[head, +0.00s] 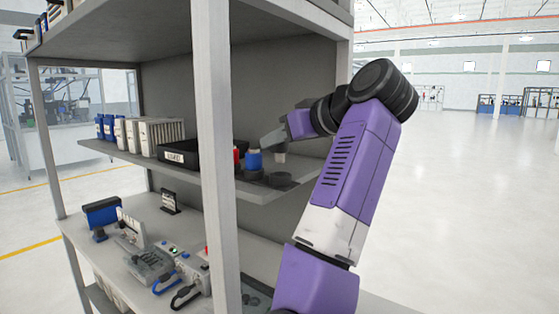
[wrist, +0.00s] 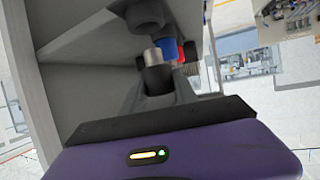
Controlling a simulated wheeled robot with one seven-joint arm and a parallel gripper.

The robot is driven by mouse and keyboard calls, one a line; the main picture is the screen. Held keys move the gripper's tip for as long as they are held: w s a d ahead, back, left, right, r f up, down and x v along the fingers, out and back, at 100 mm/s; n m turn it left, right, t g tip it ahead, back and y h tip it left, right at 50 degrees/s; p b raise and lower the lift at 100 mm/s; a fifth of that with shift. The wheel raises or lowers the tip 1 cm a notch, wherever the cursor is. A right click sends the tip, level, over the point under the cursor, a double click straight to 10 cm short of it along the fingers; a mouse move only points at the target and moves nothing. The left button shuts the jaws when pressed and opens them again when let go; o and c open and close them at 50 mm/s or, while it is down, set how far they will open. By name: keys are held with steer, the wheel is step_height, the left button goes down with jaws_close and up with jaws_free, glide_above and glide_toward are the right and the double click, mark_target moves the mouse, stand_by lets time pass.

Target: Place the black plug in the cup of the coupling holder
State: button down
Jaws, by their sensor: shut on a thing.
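My gripper (head: 275,142) is above the right end of the middle shelf, shut on the black plug. In the wrist view the gripper (wrist: 158,88) holds the black plug (wrist: 157,78), whose silver end (wrist: 153,56) points away from it. The silver end shows below the fingers in the head view (head: 280,157). The coupling holder (head: 265,177) is on the shelf below, with a blue coupling (head: 253,160) and a red one (head: 236,155). A dark round cup (head: 283,180) at its right lies under the plug, apart from it. The inside of the cup is hidden.
A shelf post (head: 213,150) stands left of the holder. A black labelled bin (head: 190,154) and white and blue boxes (head: 140,132) fill the shelf farther left. Another shelf board (head: 180,35) is overhead. Devices (head: 150,262) crowd the lower shelf.

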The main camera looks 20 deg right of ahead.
mark_target(283, 161)
steer(key=shift+f, duration=2.3)
steer(key=shift+f, duration=0.1)
steer(key=shift+f, duration=0.1)
steer(key=c, duration=1)
jaws_free()
steer(key=shift+o, duration=0.2)
